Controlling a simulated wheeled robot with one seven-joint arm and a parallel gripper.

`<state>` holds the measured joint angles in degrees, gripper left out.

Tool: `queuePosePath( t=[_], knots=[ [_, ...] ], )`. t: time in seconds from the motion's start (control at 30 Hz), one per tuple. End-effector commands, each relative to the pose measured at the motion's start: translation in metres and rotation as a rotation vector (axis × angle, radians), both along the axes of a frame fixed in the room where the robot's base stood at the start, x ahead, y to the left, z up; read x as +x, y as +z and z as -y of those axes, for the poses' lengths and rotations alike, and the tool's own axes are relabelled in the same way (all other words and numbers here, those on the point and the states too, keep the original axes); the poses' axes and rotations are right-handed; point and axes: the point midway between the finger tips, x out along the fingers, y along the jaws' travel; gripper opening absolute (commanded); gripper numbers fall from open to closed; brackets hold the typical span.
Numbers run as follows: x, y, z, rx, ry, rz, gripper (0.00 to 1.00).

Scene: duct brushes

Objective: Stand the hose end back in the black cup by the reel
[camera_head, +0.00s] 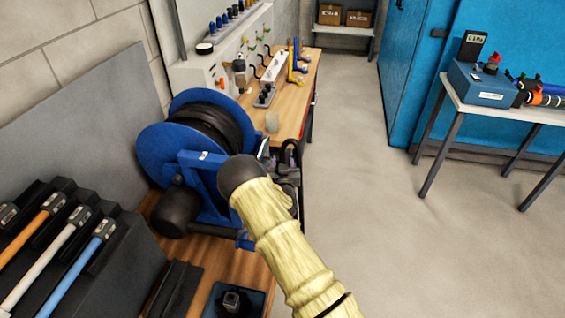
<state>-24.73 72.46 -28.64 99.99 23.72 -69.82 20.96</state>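The blue reel (165,148) stands on the wooden bench at the centre left, with black hose (222,122) wound on it. A black rounded cylinder (176,211) sits at the reel's near side; I cannot tell whether it is the cup or part of the reel. My arm, in a yellow sleeve, reaches up from the bottom right. My gripper (288,172) is just right of the reel, partly hidden behind the arm's dark round joint. Dark curved parts show around it. I cannot make out the hose end or whether the fingers hold anything.
Brushes with coloured handles (62,240) lie in a dark rack at the lower left. A blue tray (262,304) with a dark item is at the bottom. The bench (292,108) continues beyond with fittings. A white table (540,115) stands right; the floor between is clear.

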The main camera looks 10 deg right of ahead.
Motion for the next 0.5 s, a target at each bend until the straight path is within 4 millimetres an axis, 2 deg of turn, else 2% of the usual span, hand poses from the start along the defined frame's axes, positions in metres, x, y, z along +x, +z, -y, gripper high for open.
queuePosePath(
  t=[0.33,0.5],
  knots=[
    [-0.002,-0.002,-0.001,0.001,0.002,-0.003,0.46],
    [-0.013,-0.002,-0.003,0.001,0.001,-0.003,0.46]
  ],
)
